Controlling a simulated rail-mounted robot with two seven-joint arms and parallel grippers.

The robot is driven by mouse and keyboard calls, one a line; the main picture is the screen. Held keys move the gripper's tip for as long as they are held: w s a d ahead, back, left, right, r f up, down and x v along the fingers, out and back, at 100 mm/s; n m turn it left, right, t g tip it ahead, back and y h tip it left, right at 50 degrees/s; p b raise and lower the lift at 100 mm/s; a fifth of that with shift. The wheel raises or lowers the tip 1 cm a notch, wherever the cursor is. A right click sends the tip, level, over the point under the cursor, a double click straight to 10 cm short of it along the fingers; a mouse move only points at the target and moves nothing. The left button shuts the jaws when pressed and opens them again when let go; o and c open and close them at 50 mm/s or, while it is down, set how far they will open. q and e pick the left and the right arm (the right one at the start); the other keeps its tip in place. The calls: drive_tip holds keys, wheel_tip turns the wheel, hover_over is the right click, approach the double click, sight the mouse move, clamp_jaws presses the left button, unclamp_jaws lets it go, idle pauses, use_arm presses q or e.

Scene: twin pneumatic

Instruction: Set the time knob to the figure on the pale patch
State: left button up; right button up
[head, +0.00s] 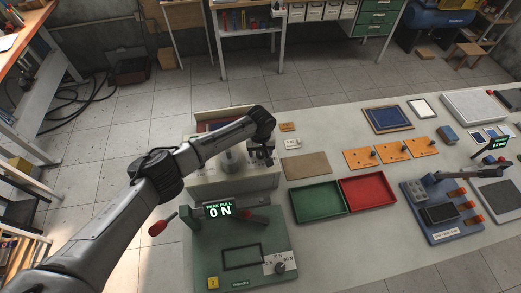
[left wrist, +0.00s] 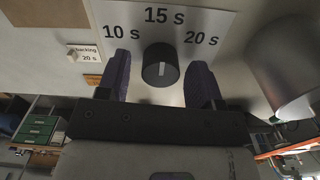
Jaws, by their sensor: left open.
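The time knob (left wrist: 160,66) is a dark round knob on a pale plate marked 10 s, 15 s and 20 s. My left gripper (left wrist: 161,72) is open, one finger on each side of the knob, with gaps showing. In the head view the left gripper (head: 262,155) is over the pale machine, and the knob cannot be made out there. The pale patch (left wrist: 88,55) reads "backing 20 s"; it also shows in the head view (head: 292,143).
A green press (head: 205,250) reading 0 N stands in front, with a red-ended lever. Green (head: 318,215) and red (head: 368,205) trays, orange plates (head: 392,149) and a blue fixture (head: 445,225) lie to the right.

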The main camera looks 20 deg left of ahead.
use_arm(q)
drive_tip(key=shift+f, duration=0.1)
drive_tip(key=shift+c, duration=0.2)
drive_tip(key=c, duration=0.9)
drive_tip(key=shift+d+m+p, duration=0.1)
drive_tip(key=shift+m+p, duration=0.35)
drive_tip(key=shift+m, duration=0.65)
drive_tip(key=m, duration=0.2)
drive_tip(key=shift+m+p, duration=0.35)
drive_tip(key=shift+m, duration=0.05)
drive_tip(key=m, duration=0.3)
drive_tip(key=shift+d+p, duration=0.1)
drive_tip(key=shift+p, duration=0.2)
drive_tip(key=shift+m, duration=2.1)
